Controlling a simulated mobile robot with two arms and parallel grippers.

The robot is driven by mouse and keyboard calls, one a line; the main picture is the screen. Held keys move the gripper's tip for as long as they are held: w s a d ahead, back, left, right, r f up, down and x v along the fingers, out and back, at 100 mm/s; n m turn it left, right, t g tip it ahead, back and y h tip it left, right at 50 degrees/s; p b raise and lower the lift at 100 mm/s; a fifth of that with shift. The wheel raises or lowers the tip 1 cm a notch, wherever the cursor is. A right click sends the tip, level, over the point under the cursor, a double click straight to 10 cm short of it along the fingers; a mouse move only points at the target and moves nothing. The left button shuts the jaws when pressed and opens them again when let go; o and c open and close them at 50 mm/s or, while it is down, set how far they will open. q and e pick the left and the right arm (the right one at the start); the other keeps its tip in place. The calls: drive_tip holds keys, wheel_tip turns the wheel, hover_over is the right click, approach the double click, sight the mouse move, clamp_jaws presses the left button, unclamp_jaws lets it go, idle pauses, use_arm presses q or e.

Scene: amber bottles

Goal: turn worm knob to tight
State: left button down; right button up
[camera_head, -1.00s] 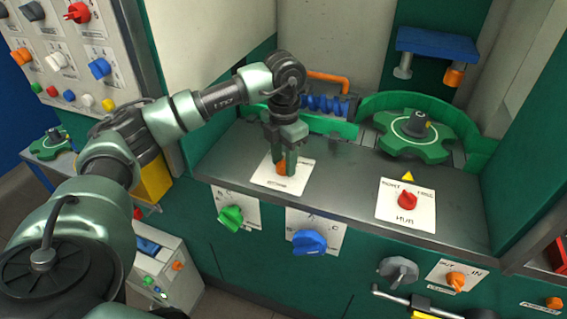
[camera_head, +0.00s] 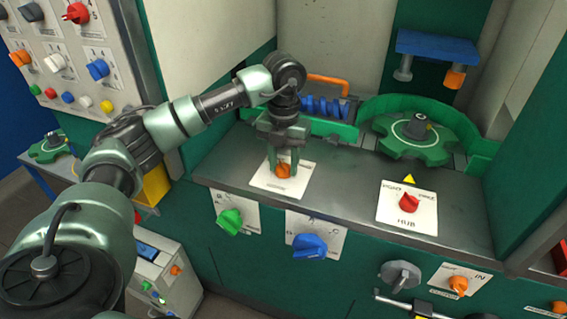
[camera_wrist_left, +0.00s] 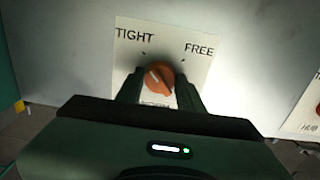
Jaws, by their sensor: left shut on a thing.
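The orange worm knob (camera_head: 283,170) sits on a white label plate (camera_head: 262,181) on the grey ledge. In the left wrist view the knob (camera_wrist_left: 159,79) lies between the two fingers, under the words TIGHT at left and FREE at right. Its white mark points up and left, toward the TIGHT side. My left gripper (camera_head: 284,168) points down over the knob and is shut on it. The lower lettering on the plate is partly hidden by the gripper. My right gripper is not in view.
Behind the gripper are a blue worm screw (camera_head: 326,107) and an orange bar (camera_head: 328,83). A green gear wheel (camera_head: 416,139) stands to the right, with a red hub knob (camera_head: 408,199) in front. Green (camera_head: 230,220) and blue (camera_head: 309,246) knobs are on the front panel below.

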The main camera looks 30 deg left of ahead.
sight(284, 164)
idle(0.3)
use_arm(q)
drive_tip(key=c, duration=0.9)
unclamp_jaws()
wheel_tip(284, 164, up, 8)
drive_tip(key=shift+f+b, duration=0.1)
drive_tip(key=shift+b, duration=0.6)
drive_tip(key=shift+f, duration=0.1)
